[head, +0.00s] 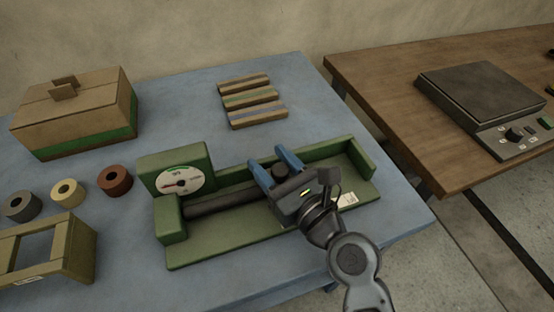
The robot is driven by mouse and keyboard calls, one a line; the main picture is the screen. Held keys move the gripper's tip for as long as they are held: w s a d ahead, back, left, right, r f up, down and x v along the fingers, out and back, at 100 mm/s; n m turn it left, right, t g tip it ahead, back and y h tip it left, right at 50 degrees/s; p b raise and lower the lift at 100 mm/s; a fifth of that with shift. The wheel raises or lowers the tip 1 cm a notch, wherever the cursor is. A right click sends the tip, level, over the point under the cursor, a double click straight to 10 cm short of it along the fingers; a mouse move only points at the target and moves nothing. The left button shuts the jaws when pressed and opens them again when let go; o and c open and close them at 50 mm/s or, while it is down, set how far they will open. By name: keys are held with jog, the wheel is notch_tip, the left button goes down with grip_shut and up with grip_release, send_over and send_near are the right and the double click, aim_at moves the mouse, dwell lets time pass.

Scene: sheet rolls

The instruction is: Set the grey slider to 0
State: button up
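A green fixture (230,245) lies on the blue table, with a round white dial (180,181) at its left end. The dial has a green arc and a needle; its marks are too small to read. A dark grey bar (222,200) runs lengthwise along the fixture. A dark round knob (279,170) shows toward the fixture's right half; I cannot tell if it is the grey slider. My gripper (268,157) is over the fixture, its two blue fingers apart with the knob between them. Whether they press on it is unclear. My gripper's body hides part of the fixture behind it.
A cardboard box (75,104) stands at the back left. Grey (22,206), yellow (68,192) and brown (115,180) rolls sit before it, near a yellow frame (78,262). Striped strips (252,99) lie behind the fixture. A wooden table (390,82) holds a dark appliance (480,92).

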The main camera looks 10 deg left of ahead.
aim_at(283, 177)
jog(key=shift+o, duration=1)
jog(key=shift+s+d, duration=0.1)
jog(key=shift+d, duration=0.1)
jog(key=v, duration=0.7)
jog(key=shift+s+d+b, duration=0.15)
jog(key=shift+s+b, duration=0.05)
jog(key=shift+b, duration=0.15)
